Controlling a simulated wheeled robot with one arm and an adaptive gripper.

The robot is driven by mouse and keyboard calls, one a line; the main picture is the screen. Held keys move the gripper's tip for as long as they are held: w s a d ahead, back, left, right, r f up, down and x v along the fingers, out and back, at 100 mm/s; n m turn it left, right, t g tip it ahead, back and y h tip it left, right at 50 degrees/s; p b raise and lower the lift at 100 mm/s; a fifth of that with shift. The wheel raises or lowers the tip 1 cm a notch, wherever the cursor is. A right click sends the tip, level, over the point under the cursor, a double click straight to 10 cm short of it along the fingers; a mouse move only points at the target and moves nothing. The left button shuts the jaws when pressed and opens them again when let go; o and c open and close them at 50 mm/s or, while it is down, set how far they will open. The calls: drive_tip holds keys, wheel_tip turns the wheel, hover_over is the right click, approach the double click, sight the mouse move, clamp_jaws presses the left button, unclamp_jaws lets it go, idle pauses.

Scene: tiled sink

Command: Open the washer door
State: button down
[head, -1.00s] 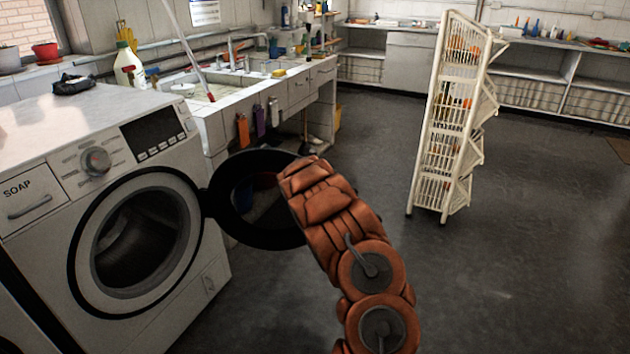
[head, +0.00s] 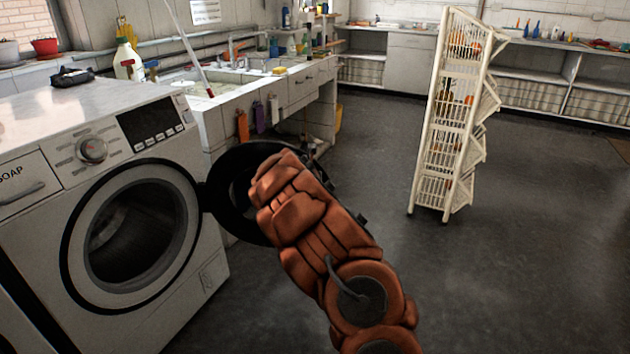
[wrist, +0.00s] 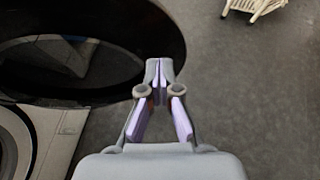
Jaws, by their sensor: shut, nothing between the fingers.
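The white washer (head: 190,265) stands at the left in the head view. Its round dark door (head: 228,205) is swung wide open to the right of the drum opening (head: 135,240), which is fully exposed. In the head view my orange-covered arm reaches up to the door and hides part of it and my fingers. In the wrist view the dark door (wrist: 150,30) fills the upper left. My gripper (wrist: 159,65) is shut and empty, with its fingertips at the door's lower right rim. I cannot tell whether they touch it.
A sink counter (head: 225,105) with bottles stands behind the washer. A white wire rack (head: 430,160) stands on the floor to the right. The dark floor (head: 520,250) between my arm and the rack is clear.

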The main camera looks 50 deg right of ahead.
drive_tip(key=v, duration=0.7)
drive_tip(key=shift+s+d+b, duration=0.2)
drive_tip(key=shift+s+b, duration=0.2)
drive_tip(key=shift+s, duration=0.05)
drive_tip(key=shift+r, duration=0.1)
